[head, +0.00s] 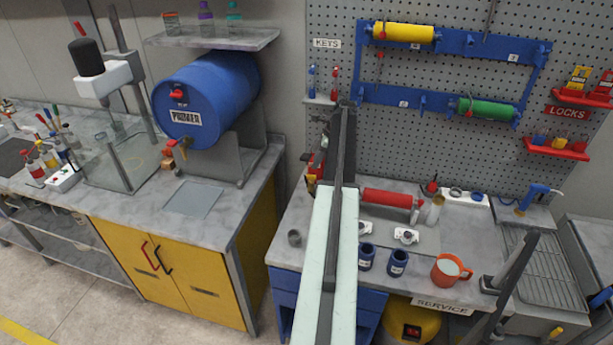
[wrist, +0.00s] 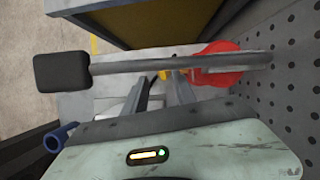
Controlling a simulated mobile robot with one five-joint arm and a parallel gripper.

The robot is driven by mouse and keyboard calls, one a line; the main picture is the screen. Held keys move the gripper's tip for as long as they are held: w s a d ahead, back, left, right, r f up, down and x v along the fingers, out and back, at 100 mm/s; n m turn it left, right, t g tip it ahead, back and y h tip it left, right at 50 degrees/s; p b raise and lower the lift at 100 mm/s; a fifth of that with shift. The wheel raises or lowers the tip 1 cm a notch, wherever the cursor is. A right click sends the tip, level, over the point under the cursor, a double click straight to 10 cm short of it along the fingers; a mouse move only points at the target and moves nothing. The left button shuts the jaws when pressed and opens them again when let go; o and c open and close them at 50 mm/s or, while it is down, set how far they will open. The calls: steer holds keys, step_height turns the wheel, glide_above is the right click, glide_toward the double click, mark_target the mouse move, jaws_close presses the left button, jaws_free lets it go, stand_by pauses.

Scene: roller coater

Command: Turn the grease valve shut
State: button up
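A red body with small yellow parts (wrist: 215,62) stands near the pegboard in the wrist view. A long grey bar with a black block end (wrist: 60,72) crosses in front of it. In the head view, red and yellow parts (head: 314,172) show just left of my arm, partly hidden by it. I cannot tell for sure which part is the grease valve. My gripper (wrist: 158,90) points toward the yellow parts, its two grey fingers apart with nothing seen held between them. The bar hides the fingertip area, so contact is unclear. My arm hides the gripper in the head view.
A blue primer drum (head: 210,95) with a brass tap stands on the left bench. Right of my arm are a red roller (head: 387,198), dark blue jars (head: 397,262) and an orange mug (head: 450,270). The pegboard (head: 440,150) closes off the back. A floor gap separates the benches.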

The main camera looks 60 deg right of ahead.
mark_target(311, 175)
steer(key=b+x, duration=0.4)
steer(key=x, duration=0.1)
steer(key=s+b+x, duration=0.1)
steer(key=b+x, duration=0.1)
steer(key=b, duration=0.1)
steer(key=shift+d+f, duration=0.35)
steer(key=shift+f, duration=0.1)
steer(key=shift+r, duration=0.15)
jaws_close()
